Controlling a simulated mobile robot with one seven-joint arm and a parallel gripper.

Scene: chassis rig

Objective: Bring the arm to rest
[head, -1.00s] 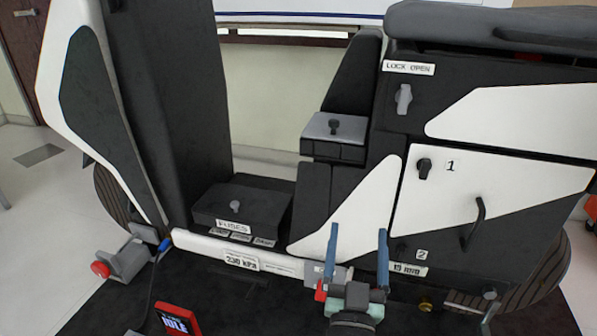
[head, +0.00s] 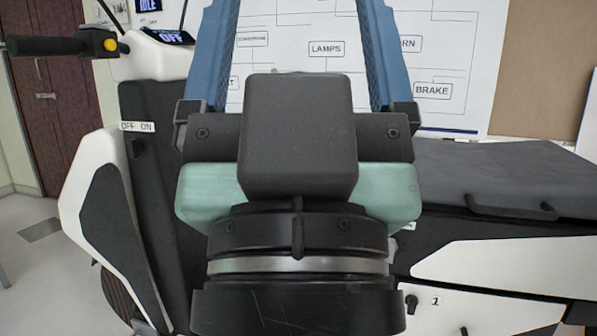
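My gripper (head: 298,20) is large in the middle of the head view, raised close to the camera and pointing up. Its two blue fingers stand wide apart with nothing between them; their tips are cut off by the top edge. The gripper's dark body and green collar hide the middle of the scooter.
A black and white scooter (head: 90,215) stands behind my gripper, with a handlebar (head: 55,46) at upper left and a dark seat (head: 510,175) at right. A wiring chart (head: 450,50) hangs on the wall behind. Open floor (head: 40,270) shows at lower left.

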